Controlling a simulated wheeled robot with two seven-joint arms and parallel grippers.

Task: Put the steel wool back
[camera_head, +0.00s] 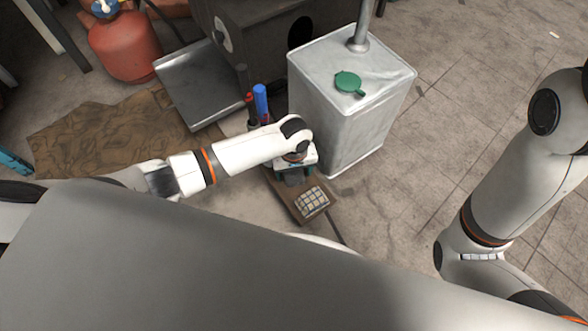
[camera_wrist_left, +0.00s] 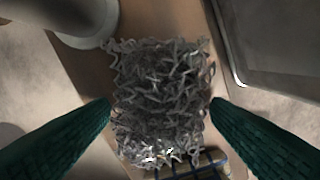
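The steel wool (camera_wrist_left: 160,95) is a grey, tangled, roughly square pad in the middle of the left wrist view. My left gripper (camera_wrist_left: 162,106) has one dark green finger at each side of it, with no clear gap, and appears shut on it. In the head view my left gripper (camera_head: 294,172) points down beside the metal canister, and the wool is mostly hidden below the wrist. A brown board (camera_head: 296,208) with a pale grid-patterned piece (camera_head: 312,202) lies just in front of the gripper. My right gripper is outside the head view.
The tall metal canister (camera_head: 335,110) with a green cap (camera_head: 349,83) stands close behind the gripper. Blue (camera_head: 261,103) and red-topped (camera_head: 250,108) items stand to its left. The right floor is clear.

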